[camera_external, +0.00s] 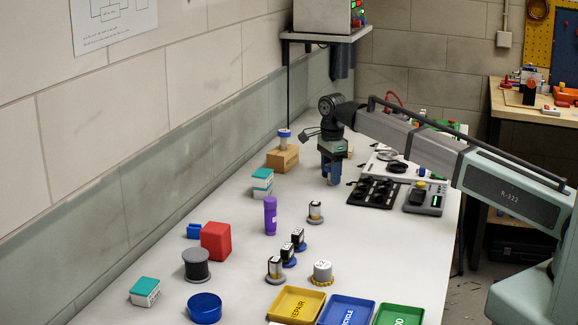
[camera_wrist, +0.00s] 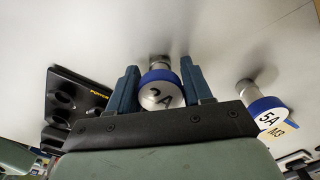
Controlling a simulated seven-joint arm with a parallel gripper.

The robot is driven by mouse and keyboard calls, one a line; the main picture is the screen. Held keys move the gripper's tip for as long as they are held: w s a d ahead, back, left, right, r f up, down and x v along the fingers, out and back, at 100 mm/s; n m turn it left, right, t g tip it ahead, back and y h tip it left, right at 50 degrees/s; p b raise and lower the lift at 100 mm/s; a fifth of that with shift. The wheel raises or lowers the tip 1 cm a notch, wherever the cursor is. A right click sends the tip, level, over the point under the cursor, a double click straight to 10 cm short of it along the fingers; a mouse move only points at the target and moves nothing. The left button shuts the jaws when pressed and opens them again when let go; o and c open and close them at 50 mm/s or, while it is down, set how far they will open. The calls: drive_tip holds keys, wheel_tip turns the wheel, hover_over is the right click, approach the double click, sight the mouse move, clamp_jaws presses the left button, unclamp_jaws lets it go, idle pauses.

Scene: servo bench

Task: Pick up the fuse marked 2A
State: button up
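The fuse marked 2A (camera_wrist: 160,95) has a white top with black lettering, a blue band and a narrower metallic stem. In the wrist view it sits between the two blue fingers of my gripper (camera_wrist: 158,78). The fingers are spread on either side of it, and gaps show beside the stem. In the external view my gripper (camera_external: 332,174) points down at the bench's far part, and I cannot make out the 2A fuse there. A second fuse, marked 5A (camera_wrist: 268,112), stands to the right in the wrist view, also with a blue band.
A wooden block (camera_external: 282,158) stands left, carrying a blue-banded part. Nearer are a purple cylinder (camera_external: 270,215), a red block (camera_external: 215,240) and coloured bins (camera_external: 347,311).

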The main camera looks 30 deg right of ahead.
drive_tip(key=c, duration=0.7)
drive_tip(key=shift+o, duration=0.2)
